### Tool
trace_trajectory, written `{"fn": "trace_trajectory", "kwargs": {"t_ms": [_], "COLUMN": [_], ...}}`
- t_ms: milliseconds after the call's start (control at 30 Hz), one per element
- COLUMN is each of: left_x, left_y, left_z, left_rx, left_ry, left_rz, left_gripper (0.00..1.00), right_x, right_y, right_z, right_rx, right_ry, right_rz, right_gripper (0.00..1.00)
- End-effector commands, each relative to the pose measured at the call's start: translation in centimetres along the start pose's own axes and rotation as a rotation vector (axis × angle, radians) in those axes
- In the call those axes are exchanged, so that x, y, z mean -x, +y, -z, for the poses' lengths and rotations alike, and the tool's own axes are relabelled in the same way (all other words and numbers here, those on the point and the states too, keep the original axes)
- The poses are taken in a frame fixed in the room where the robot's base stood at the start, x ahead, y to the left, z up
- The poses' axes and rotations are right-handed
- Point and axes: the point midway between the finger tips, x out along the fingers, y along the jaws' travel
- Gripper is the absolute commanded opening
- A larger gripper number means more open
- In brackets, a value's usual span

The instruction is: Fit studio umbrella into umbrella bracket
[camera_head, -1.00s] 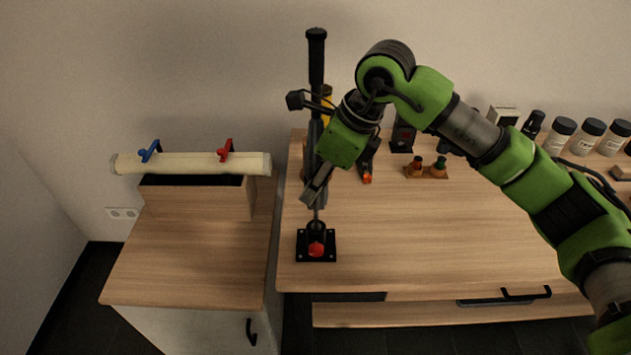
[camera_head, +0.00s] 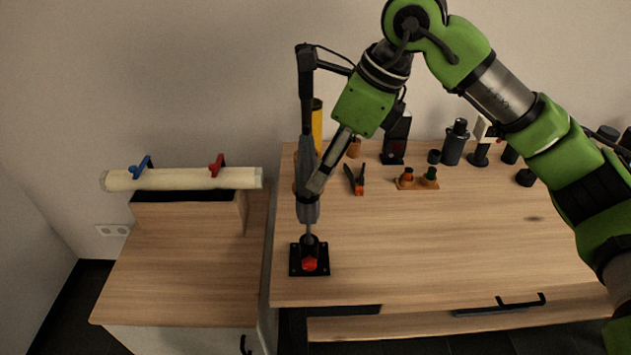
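The closed studio umbrella (camera_head: 307,212) stands upright at the left of the desk, with a dark upper part, a grey lower part and a thin shaft pointing down. The umbrella bracket (camera_head: 309,262) is a black square base with a red knob and a short upright socket, near the desk's front left corner. The shaft's lower end meets the top of the socket; how deep it sits I cannot tell. My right gripper (camera_head: 312,192) appears shut around the umbrella's grey part, its fingers hiding some of it. My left gripper is not in view.
A lower cabinet (camera_head: 180,290) on the left carries a wooden box and a cream roll (camera_head: 190,179) with blue and red clamps. Pliers (camera_head: 357,181), a small wooden holder (camera_head: 417,181) and several dark items stand at the desk's back. The desk's middle is clear.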

Motion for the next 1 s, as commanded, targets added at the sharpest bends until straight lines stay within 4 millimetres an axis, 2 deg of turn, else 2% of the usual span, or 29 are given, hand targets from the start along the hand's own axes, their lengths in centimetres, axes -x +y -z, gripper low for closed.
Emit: {"fn": "trace_trajectory", "kwargs": {"t_ms": [100,200,600,667,833,1000], "left_x": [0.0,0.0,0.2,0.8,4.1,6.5], "left_y": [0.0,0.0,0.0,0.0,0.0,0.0], "left_z": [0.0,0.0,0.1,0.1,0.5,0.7], "left_rx": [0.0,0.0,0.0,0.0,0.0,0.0], "left_ry": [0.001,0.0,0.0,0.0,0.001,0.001], "left_rz": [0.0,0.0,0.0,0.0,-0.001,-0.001], "left_gripper": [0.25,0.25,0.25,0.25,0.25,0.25], "right_x": [1.5,2.2,2.6,3.1,6.2,8.4], "right_y": [-0.1,-0.1,0.0,0.0,0.0,0.1], "right_z": [0.0,0.0,-0.1,-0.3,-1.6,-2.5], "right_rx": [-0.001,-0.001,-0.001,-0.001,0.0,-0.001], "right_ry": [0.0,0.0,0.001,0.0,0.0,0.001], "right_rz": [0.001,0.001,0.0,0.0,0.0,0.0], "right_gripper": [0.47,0.47,0.47,0.47,0.47,0.47]}}
